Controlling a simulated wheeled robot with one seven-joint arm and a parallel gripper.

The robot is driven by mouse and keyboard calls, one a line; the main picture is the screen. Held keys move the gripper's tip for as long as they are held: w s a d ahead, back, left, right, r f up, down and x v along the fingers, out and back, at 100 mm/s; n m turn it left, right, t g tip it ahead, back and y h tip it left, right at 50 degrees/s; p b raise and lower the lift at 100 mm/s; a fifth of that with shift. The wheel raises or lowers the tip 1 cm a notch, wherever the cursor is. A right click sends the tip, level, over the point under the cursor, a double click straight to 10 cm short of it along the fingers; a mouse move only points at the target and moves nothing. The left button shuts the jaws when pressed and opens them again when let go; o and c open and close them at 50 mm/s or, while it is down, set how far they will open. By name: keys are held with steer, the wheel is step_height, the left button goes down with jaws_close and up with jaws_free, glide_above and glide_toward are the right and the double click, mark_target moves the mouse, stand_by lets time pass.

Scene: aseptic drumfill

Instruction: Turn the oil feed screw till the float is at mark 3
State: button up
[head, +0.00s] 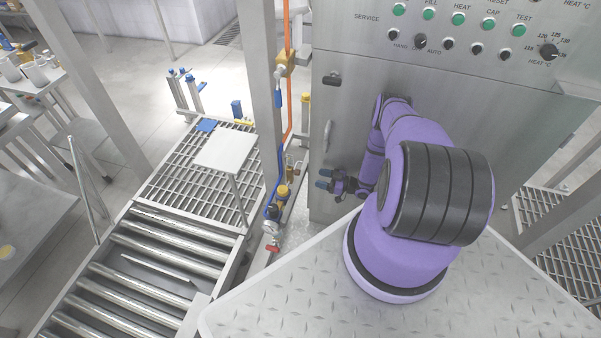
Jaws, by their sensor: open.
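A pipe assembly runs down the steel post left of the cabinet. It has a yellow-and-dark fitting (282,192), a small brass fitting (292,166), a round pale gauge-like part (270,227) and a red handle (272,249). The oil feed screw, the float and its marks are too small to make out here.
The steel cabinet (335,130) with buttons and knobs stands behind my arm. A post (265,90), an orange pipe (288,110) and a blue hose (281,165) rise beside the fittings. Left are a roller conveyor (150,240), a grating (170,185) and a raised plate (225,150).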

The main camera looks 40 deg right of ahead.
mark_target(296, 172)
steer(key=x, duration=0.9)
steer(key=shift+w, duration=0.1)
steer(key=c, duration=0.9)
